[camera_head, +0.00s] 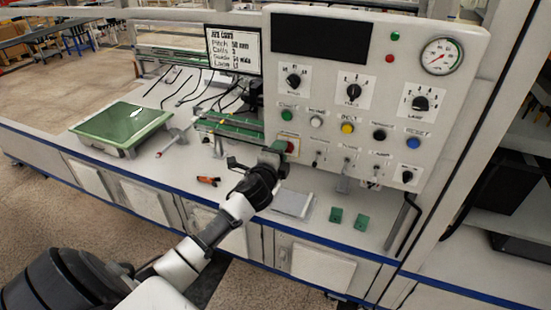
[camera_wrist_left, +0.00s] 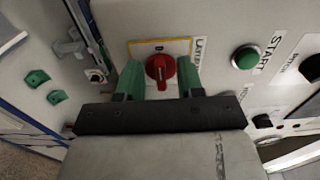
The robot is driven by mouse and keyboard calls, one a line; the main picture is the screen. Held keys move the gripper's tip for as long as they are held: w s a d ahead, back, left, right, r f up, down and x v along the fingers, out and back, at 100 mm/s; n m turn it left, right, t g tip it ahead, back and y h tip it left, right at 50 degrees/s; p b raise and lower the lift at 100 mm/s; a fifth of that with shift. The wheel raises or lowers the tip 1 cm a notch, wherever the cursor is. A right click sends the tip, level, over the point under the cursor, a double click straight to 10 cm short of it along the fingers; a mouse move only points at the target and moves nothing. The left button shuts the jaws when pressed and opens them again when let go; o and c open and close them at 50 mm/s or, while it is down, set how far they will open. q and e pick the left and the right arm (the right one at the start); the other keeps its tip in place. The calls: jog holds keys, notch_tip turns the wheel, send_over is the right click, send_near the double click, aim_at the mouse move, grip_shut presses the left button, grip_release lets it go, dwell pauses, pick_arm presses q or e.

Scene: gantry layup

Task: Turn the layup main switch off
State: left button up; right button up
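The layup main switch (camera_wrist_left: 160,70) is a red rotary knob on a yellow-edged plate, with a label beside it in the left wrist view. My left gripper (camera_wrist_left: 160,80) is open, with one green finger on each side of the knob. A gap shows between the fingers and the knob, so they do not appear closed on it. In the head view my left gripper (camera_head: 280,151) is at the lower left of the control panel (camera_head: 375,105) and mostly hides the switch. My right gripper is in neither view.
The green START button (camera_wrist_left: 245,57) is close to the switch. Small toggles and knobs fill the panel nearby. Two green blocks (camera_head: 348,218), a grey plate (camera_head: 294,203) and orange-handled pliers (camera_head: 208,181) lie on the bench below. A green-topped tray (camera_head: 122,124) stands left.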

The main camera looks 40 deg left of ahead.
pick_arm(q)
jog(key=b+v, duration=0.1)
jog(key=v, duration=0.9)
jog(key=shift+s+b, duration=0.3)
jog(key=shift+b, duration=0.1)
jog(key=shift+a, duration=0.1)
jog(key=s+d+f+n+g+h, duration=0.1)
jog(key=s+f+n+g, duration=0.3)
jog(key=f, duration=1.4)
jog(key=s+d+f+n+g+h, duration=0.15)
jog(key=s+f+g, duration=0.35)
jog(key=f, duration=1.2)
jog(key=s+d+f+n+g, duration=0.2)
jog(key=s+f, duration=0.5)
jog(key=s, duration=0.4)
jog(key=s+d+f+n+g+h, duration=0.1)
jog(key=s+d+f+n+g, duration=0.2)
jog(key=s+f, duration=0.3)
jog(key=s+d+f+n+g+h, duration=0.1)
jog(key=s+d+f, duration=0.4)
jog(key=s, duration=1.1)
notch_tip(320, 180, down, 3)
jog(key=shift+s+r+n+g, duration=0.15)
jog(key=shift+s+n+g, duration=0.05)
jog(key=shift+n+g, duration=0.5)
